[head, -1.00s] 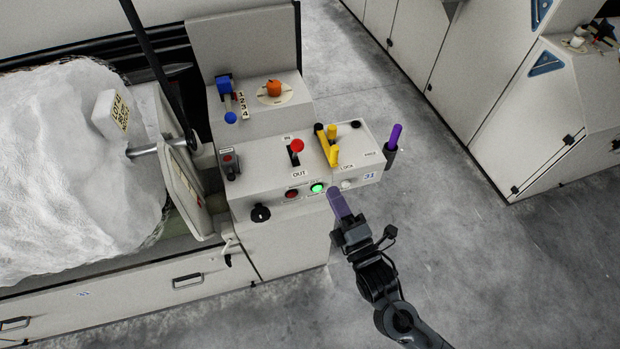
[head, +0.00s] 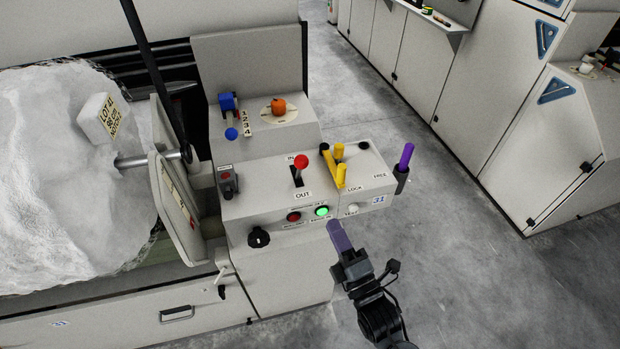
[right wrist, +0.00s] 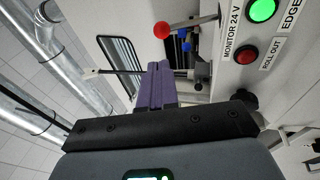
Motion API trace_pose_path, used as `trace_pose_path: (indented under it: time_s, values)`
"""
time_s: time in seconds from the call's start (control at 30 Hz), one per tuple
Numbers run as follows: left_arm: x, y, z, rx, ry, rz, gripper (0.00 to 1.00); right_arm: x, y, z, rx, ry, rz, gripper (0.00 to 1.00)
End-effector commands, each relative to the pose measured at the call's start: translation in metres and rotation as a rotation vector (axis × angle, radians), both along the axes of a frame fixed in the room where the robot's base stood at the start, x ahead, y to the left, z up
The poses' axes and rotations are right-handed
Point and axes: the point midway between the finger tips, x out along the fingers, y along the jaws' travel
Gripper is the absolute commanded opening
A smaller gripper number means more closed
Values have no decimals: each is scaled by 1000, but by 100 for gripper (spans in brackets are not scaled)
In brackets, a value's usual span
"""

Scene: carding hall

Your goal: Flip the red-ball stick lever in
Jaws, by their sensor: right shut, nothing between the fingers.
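The red-ball stick lever (head: 301,163) stands in a dark slot on the top of the control box, between the labels IN and OUT. Its red ball sits nearer the IN label in the head view. The red ball also shows in the right wrist view (right wrist: 162,30), beyond the fingers and above them in the picture. My right gripper (head: 337,226) is shut and empty, its purple fingers together. It is in front of the box's front face, below and to the right of the lever, apart from it. In the right wrist view the purple fingers (right wrist: 154,85) are pressed together. My left gripper is not in view.
Yellow levers (head: 340,172) stand right of the red ball, and a purple handle (head: 405,158) is at the box's right end. A blue-ball lever (head: 231,133) and an orange knob (head: 278,106) are behind. A lit green button (head: 322,211) is on the front. Open floor lies right.

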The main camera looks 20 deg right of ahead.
Motion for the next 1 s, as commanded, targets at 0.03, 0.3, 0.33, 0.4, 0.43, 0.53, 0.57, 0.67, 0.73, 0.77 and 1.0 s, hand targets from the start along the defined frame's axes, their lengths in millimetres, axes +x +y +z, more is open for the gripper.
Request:
trace_pose_path:
  time_s: [0.03, 0.3, 0.33, 0.4, 0.43, 0.53, 0.57, 0.67, 0.73, 0.77, 1.0]
  values:
    - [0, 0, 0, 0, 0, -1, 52, 1, 0, 0, 0, 0, 0, 0]
    - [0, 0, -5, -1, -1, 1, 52, 22, 1, 6, 0, -3, 0, 0]
    - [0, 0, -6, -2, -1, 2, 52, 26, 1, 7, 0, -4, 0, 0]
    - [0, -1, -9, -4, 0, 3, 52, 37, 2, 10, 1, -4, -2, 0]
    - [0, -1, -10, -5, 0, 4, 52, 43, 2, 12, 1, -5, -2, 0]
    - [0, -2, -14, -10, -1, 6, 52, 61, 3, 17, 0, -5, -1, 0]
    - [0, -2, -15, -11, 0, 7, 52, 67, 3, 18, 1, -4, -2, 0]
    - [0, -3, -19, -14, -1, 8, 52, 84, 4, 23, 0, -4, -1, 0]
    - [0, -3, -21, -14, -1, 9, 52, 95, 5, 26, 0, -2, -1, 0]
    - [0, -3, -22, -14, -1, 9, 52, 100, 5, 28, 0, -3, -1, 0]
    - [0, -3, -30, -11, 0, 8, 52, 126, 6, 35, 1, -1, -1, 0]
